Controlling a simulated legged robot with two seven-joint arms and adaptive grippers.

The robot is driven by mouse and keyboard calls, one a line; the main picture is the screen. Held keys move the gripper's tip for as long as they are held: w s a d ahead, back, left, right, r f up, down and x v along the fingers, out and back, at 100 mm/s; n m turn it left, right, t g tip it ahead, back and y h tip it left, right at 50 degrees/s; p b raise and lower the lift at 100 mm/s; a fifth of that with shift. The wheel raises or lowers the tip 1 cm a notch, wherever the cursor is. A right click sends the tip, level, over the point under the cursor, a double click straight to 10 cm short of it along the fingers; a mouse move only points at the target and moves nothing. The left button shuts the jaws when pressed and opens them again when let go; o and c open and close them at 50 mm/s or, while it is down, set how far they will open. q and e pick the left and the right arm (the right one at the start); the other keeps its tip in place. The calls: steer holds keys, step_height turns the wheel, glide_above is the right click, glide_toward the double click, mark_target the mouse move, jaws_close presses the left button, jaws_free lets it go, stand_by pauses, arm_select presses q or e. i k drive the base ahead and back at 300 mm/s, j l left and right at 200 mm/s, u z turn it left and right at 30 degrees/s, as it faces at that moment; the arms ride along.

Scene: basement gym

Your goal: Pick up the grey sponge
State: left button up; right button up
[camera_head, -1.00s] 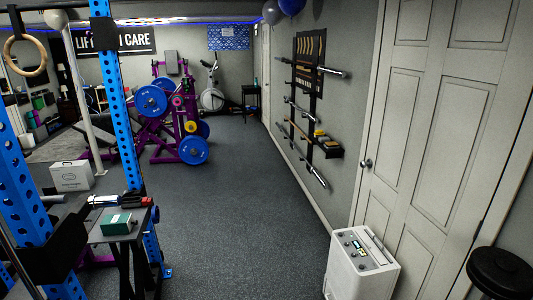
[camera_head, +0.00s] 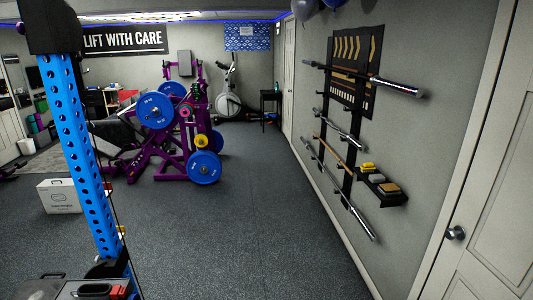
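A grey one (camera_head: 377,178), which looks like the grey sponge, lies between a yellow one (camera_head: 367,167) and a tan-topped one (camera_head: 389,187). It is small in the picture, so its details are hard to tell. Neither of my grippers is in view.
A blue perforated rack post (camera_head: 88,160) stands close at the left. Barbells (camera_head: 345,205) hang along the right wall, with a white door (camera_head: 490,225) nearer. A purple weight machine (camera_head: 170,150) and a white box (camera_head: 59,196) stand further off. The dark floor (camera_head: 235,230) between is clear.

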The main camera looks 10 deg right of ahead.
mark_target(375, 178)
steer(key=i+j+z, duration=0.1)
steer(key=i, duration=2.05)
steer(key=i+z, duration=0.35)
steer(key=i+j+z, duration=0.1)
steer(key=i+z, duration=0.3)
steer(key=i, duration=0.15)
steer(key=i+j+z, duration=0.7)
steer(key=i, duration=0.15)
